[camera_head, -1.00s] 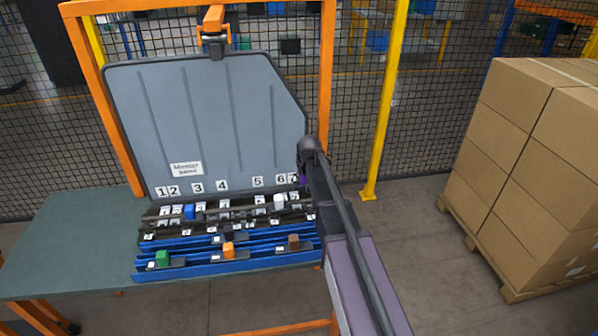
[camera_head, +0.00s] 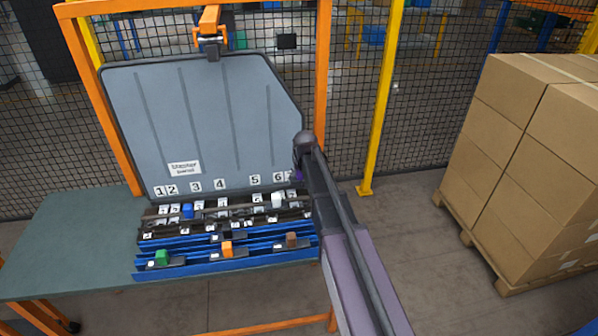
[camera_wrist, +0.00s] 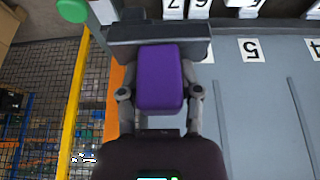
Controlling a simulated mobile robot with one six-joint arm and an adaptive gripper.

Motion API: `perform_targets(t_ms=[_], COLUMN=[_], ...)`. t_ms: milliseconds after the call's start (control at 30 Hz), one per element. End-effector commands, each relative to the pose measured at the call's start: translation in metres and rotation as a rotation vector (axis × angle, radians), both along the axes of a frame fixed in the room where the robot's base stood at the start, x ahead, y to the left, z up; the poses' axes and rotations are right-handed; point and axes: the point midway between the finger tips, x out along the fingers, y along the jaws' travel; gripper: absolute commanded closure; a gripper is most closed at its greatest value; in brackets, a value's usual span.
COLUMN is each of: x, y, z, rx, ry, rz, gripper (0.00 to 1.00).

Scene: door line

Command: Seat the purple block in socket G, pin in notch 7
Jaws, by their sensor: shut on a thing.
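My gripper (camera_wrist: 160,95) is shut on the purple block (camera_wrist: 160,75), with one finger on each side of it in the wrist view. A dark wide bar (camera_wrist: 125,34) shows at the block's far end; I cannot tell whether it belongs to the block. In the head view only a sliver of purple (camera_head: 299,175) shows beside my arm, at the panel's lower right. Socket G's letter is too small to read, and the right end of the socket rows is partly behind my arm.
The grey panel (camera_head: 200,120) stands behind the rows. An orange post (camera_head: 322,90) rises near my arm.

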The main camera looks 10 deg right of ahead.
Motion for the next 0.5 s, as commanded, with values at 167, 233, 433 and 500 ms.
perform_targets(t_ms=[167,233,433,500], x=[0.000,0.000,0.000,0.000], y=[0.000,0.001,0.001,0.001], z=[-0.001,-0.002,-0.012,-0.017], rx=[0.000,0.000,0.001,0.000], ry=[0.000,0.000,0.000,-0.001], rz=[0.001,0.001,0.001,0.002], gripper=[1.00,1.00,1.00,1.00])
